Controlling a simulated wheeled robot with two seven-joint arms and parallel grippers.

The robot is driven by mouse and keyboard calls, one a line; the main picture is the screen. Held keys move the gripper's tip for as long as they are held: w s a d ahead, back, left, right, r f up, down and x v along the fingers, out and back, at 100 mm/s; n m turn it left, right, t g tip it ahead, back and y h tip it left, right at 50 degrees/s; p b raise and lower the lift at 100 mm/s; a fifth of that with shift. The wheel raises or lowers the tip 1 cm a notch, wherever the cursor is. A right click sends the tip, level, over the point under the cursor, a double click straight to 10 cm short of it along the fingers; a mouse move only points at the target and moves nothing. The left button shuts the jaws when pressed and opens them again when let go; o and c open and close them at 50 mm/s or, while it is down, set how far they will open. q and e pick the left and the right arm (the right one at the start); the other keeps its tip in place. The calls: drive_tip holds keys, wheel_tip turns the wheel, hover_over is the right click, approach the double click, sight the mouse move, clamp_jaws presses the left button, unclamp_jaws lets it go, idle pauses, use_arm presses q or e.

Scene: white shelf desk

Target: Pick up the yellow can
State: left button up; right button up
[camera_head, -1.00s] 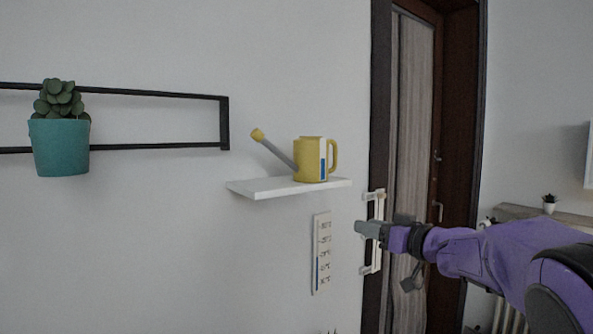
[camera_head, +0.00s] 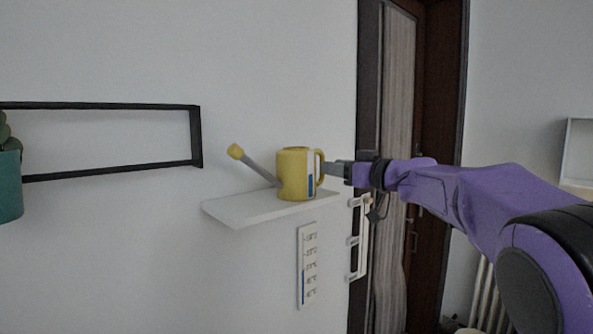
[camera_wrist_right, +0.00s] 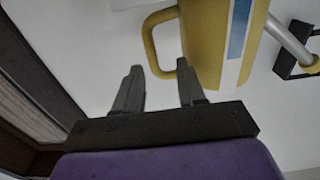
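The yellow can (camera_head: 292,174) is a watering can with a grey spout pointing left and a handle on its right. It stands upright on a small white wall shelf (camera_head: 250,208). My right gripper (camera_head: 330,168) is at the handle side of the can, level with it. In the right wrist view the gripper (camera_wrist_right: 158,78) is open, its two fingers apart with nothing between them. The can's handle (camera_wrist_right: 152,40) and body (camera_wrist_right: 205,45) lie just beyond the fingertips. My left gripper is not in view.
A black wall frame (camera_head: 197,135) and a teal plant pot (camera_head: 9,185) are at the left. A white panel (camera_head: 308,265) hangs below the shelf. A white rack (camera_head: 353,240) and a dark door frame (camera_head: 368,80) are to the right.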

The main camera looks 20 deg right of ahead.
sight(322, 174)
drive_tip(key=w, duration=0.4)
drive_tip(key=w+a+f, duration=0.1)
drive_tip(key=w, duration=0.2)
drive_tip(key=shift+f, duration=0.1)
drive_tip(key=shift+s+r, duration=0.25)
drive_tip(key=shift+s, duration=0.3)
drive_tip(key=shift+s+r, duration=0.15)
drive_tip(key=shift+s, duration=0.15)
clamp_jaws()
drive_tip(key=shift+w, duration=0.3)
